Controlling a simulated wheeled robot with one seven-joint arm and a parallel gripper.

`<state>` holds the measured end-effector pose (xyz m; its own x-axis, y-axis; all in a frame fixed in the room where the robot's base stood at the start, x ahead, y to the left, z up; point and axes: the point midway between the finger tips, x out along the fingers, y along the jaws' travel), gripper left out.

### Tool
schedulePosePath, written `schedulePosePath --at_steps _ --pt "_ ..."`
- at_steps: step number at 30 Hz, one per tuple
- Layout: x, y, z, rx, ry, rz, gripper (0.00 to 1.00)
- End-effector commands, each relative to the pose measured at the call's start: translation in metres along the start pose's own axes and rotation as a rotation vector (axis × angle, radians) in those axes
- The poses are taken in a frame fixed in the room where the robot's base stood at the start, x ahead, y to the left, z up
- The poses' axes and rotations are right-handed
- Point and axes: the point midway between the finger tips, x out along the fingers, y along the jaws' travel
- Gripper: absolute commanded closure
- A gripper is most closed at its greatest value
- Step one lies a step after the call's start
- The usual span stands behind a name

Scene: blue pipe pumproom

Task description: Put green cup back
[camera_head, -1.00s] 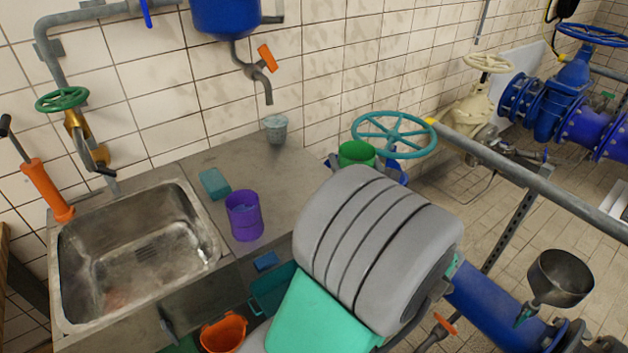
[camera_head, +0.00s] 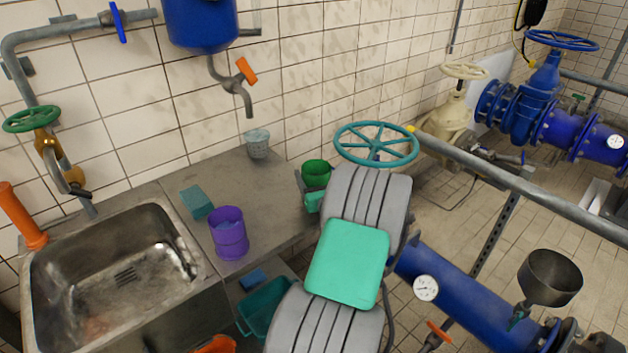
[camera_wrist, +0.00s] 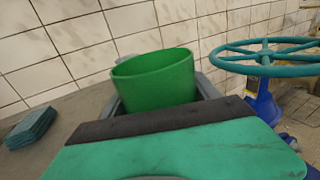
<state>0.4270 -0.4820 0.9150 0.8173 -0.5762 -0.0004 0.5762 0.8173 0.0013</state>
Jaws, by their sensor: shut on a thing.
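The green cup (camera_head: 316,173) is held at the end of my arm, by the right end of the grey counter. It also shows upright in the wrist view (camera_wrist: 155,79), with its lower part hidden behind my gripper (camera_wrist: 152,108). In the head view my gripper (camera_head: 311,190) is partly hidden by my own arm and is shut on the green cup. I cannot tell whether the cup touches the counter (camera_head: 270,203).
A purple cup (camera_head: 229,234), a teal sponge (camera_head: 197,203) and a grey bucket-shaped cup (camera_head: 257,143) stand on the counter. The sink (camera_head: 110,275) is at left. A teal handwheel (camera_head: 376,144) stands close right of the green cup. The counter between purple and grey cups is clear.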

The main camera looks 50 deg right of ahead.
Motion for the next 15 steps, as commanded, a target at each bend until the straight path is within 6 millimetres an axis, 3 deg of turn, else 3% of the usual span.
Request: schedulePosePath --at_steps 2,11,12,15 --pt "0.0000 -0.0008 -0.0113 0.001 0.000 -0.001 0.96" --pt "-0.0003 -0.0008 -0.0131 -0.001 -0.001 -0.001 0.96" --pt "-0.0003 -0.0008 -0.0129 -0.001 -0.001 -0.001 0.28" --pt "-0.0004 -0.0008 -0.0123 -0.001 -0.001 -0.001 0.20"
